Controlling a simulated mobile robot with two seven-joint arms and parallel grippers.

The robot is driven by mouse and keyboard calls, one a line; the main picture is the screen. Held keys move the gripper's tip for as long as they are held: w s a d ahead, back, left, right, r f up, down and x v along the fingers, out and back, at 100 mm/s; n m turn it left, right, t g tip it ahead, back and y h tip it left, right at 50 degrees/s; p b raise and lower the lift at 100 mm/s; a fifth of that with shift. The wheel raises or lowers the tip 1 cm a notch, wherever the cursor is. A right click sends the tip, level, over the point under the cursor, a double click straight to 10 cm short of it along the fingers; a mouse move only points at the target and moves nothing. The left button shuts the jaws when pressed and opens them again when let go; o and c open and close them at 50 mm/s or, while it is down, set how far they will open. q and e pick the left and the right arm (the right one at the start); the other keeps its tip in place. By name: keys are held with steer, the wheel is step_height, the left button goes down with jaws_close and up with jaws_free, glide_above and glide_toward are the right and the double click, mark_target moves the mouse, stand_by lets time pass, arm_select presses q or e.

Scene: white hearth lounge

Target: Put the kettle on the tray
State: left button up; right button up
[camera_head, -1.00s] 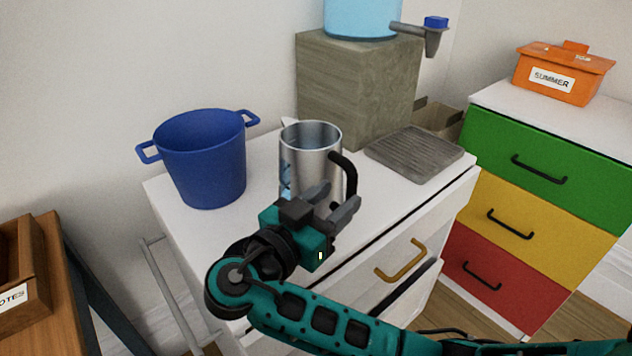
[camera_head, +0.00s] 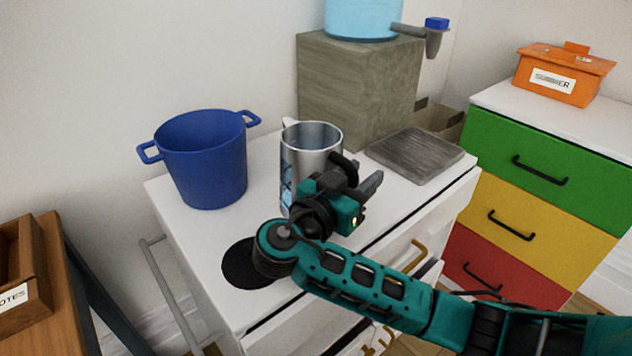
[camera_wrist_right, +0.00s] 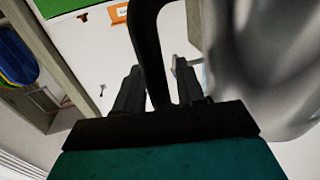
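The kettle (camera_head: 308,158) is a silver metal jug with a black handle. It stands upright on the white cabinet, in the middle of the head view. The tray (camera_head: 418,150) is grey and flat, lies to the kettle's right and is bare. My right gripper (camera_head: 362,178) is at the kettle's handle side and hides most of the handle. In the right wrist view, the black handle (camera_wrist_right: 146,32) runs down between the two fingers, which look open, and the metal body (camera_wrist_right: 262,65) is close on the right. My left gripper is not in view.
A blue two-handled pot (camera_head: 205,165) stands left of the kettle. A black disc (camera_head: 245,266) lies near the cabinet's front left. A stone-like block (camera_head: 350,90) bears a blue dispenser (camera_head: 360,15) behind, its spout reaching towards the tray side. A coloured drawer unit (camera_head: 550,165) stands right.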

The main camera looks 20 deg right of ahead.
jaws_close()
stand_by(1.0)
